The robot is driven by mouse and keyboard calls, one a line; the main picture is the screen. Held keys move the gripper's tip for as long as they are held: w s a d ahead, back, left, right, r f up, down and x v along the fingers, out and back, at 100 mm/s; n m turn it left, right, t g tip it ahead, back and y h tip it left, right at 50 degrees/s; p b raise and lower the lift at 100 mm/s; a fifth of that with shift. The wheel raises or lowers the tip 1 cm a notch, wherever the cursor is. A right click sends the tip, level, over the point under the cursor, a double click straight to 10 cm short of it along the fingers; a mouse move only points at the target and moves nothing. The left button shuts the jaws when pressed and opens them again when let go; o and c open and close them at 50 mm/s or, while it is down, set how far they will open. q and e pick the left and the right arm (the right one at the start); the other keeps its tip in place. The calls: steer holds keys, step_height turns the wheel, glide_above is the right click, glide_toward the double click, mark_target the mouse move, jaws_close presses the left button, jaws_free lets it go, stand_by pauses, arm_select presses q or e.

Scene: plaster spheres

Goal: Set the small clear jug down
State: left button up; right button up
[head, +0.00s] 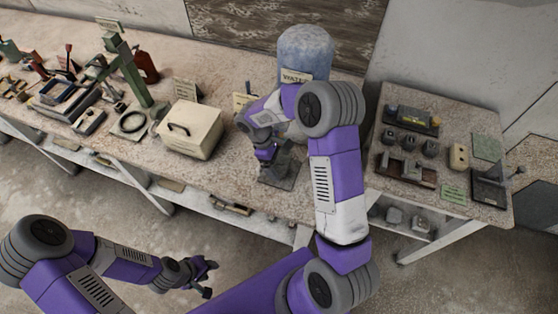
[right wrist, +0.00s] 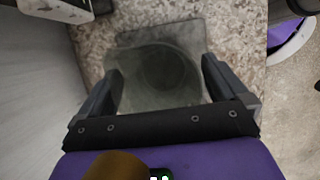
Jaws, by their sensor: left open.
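The small clear jug (right wrist: 160,78) shows in the right wrist view, between the two fingers of my right gripper (right wrist: 160,88). The fingers lie against its two sides, so the gripper looks shut on it. Below it is a dark grey square plate (right wrist: 98,38) on the speckled bench top. In the head view my right gripper (head: 268,156) is low over that plate (head: 286,181); the jug is hard to make out there. Whether the jug's base touches the plate, I cannot tell. My left gripper (head: 208,279) is open and empty, in front of the bench and low.
A large blue water bottle (head: 306,48) stands behind my right arm. A cream box (head: 191,130) with a handle sits left of the gripper, and a green stand (head: 131,75) beyond it. A smaller table (head: 470,205) at right bears several small parts.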

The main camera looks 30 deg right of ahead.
steer(key=shift+w+r, duration=0.1)
steer(key=shift+r, duration=0.2)
steer(key=shift+w+a+r, duration=0.15)
steer(key=shift+w+r, duration=0.05)
steer(key=shift+r, duration=0.35)
steer(key=w+a, duration=0.8)
steer(key=shift+w+a+f+p, duration=0.1)
steer(key=shift+a+f+p, duration=0.1)
steer(key=shift+a+p, duration=0.1)
